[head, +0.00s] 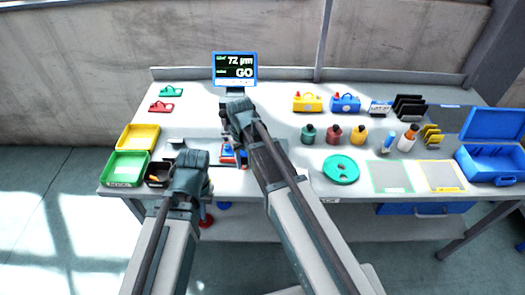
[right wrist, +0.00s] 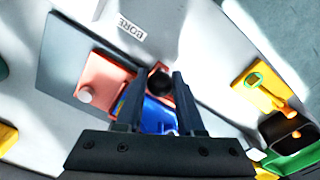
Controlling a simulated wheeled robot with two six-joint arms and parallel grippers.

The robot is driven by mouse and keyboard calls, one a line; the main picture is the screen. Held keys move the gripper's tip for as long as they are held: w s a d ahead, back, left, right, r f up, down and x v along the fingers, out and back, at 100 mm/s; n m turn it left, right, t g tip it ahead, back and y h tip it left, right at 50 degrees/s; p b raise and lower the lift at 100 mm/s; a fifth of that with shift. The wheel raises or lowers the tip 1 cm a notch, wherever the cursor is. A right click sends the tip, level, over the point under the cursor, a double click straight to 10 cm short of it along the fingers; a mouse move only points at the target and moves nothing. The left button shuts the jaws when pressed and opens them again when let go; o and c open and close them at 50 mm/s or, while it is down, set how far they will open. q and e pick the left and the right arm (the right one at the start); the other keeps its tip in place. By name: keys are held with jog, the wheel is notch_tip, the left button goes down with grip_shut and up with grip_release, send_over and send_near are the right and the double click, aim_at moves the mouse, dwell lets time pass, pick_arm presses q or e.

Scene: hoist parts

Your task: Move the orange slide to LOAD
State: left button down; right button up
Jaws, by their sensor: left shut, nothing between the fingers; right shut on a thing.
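The orange slide (right wrist: 103,78) lies on a dark grey plate (right wrist: 62,55) in the right wrist view, with a pale round knob at one end. A black round knob (right wrist: 160,79) stands at its other end, and a blue block (right wrist: 157,115) is beside it. My right gripper (right wrist: 160,74) has its fingers closed around the black knob. In the head view, my right gripper (head: 234,136) hides much of the slide; small orange-red and blue parts show below it. My left gripper (head: 188,162) is shut and empty, left of the slide. I cannot make out a LOAD mark.
A monitor (head: 235,68) showing GO stands behind. Green (head: 125,168) and yellow (head: 139,137) bins are at left. A green disc (head: 341,169), bottles and an open blue case (head: 492,165) are at right.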

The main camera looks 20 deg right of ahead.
jog(key=w+a, duration=0.1)
jog(key=a, duration=0.3)
jog(key=w+a, duration=0.1)
jog(key=a, duration=0.4)
jog(key=w+a, duration=0.2)
jog(key=a, duration=0.2)
jog(key=shift+a, duration=0.2)
jog(key=shift+s, duration=0.1)
jog(key=o, duration=0.9)
jog(key=shift+o, duration=0.2)
notch_tip(320, 180, up, 9)
jog(key=p, duration=0.9)
jog(key=shift+r, duration=0.15)
notch_tip(320, 180, up, 14)
jog(key=p, duration=1.4)
